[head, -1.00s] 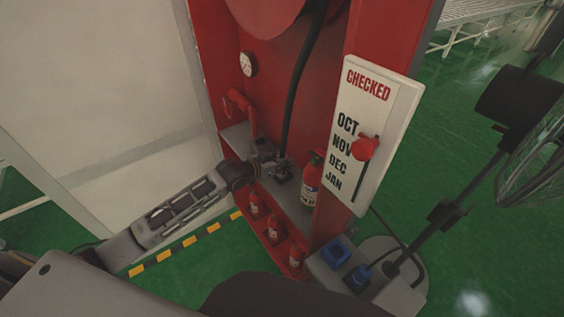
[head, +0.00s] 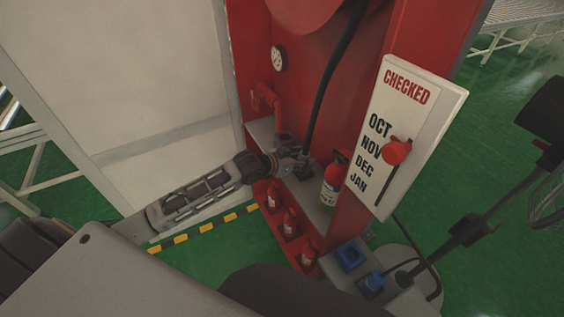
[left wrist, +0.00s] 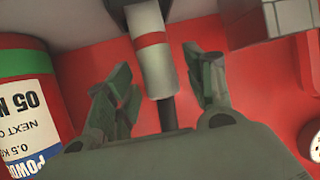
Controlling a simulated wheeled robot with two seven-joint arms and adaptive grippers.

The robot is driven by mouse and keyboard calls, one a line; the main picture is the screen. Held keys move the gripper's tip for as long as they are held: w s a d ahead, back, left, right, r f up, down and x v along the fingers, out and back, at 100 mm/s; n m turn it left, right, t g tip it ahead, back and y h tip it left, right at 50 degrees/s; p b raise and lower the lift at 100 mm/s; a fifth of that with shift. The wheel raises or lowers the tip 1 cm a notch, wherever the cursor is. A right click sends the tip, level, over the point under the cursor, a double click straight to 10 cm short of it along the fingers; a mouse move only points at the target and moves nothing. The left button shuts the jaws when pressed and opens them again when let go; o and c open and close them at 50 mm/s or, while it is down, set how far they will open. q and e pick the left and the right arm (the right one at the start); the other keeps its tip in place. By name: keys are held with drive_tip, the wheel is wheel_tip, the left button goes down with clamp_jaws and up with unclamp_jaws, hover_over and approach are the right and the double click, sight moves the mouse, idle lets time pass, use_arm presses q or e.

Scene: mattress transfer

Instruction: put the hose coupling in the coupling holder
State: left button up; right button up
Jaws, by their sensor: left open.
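The hose coupling (left wrist: 152,50), a pale grey cylinder with a red band, shows in the left wrist view with the black hose (left wrist: 167,113) at its lower end there. Its other end meets a dark form at the top edge, which looks like the coupling holder (left wrist: 118,8); how deep it sits I cannot tell. My left gripper (left wrist: 165,85) is open, one finger on each side of the coupling and hose, with visible gaps. In the head view my left gripper (head: 290,158) is at the shelf and hides most of the coupling.
A fire extinguisher (head: 333,184) stands on the grey shelf (head: 313,207) to the right, also close in the left wrist view (left wrist: 25,95). A gauge (head: 279,58) and red pipe (head: 265,99) are behind. Small extinguishers (head: 290,223) stand below. A checklist board (head: 408,130) is at the right.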

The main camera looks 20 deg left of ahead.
use_arm(q)
drive_tip(key=v, duration=1)
idle(0.5)
idle(0.8)
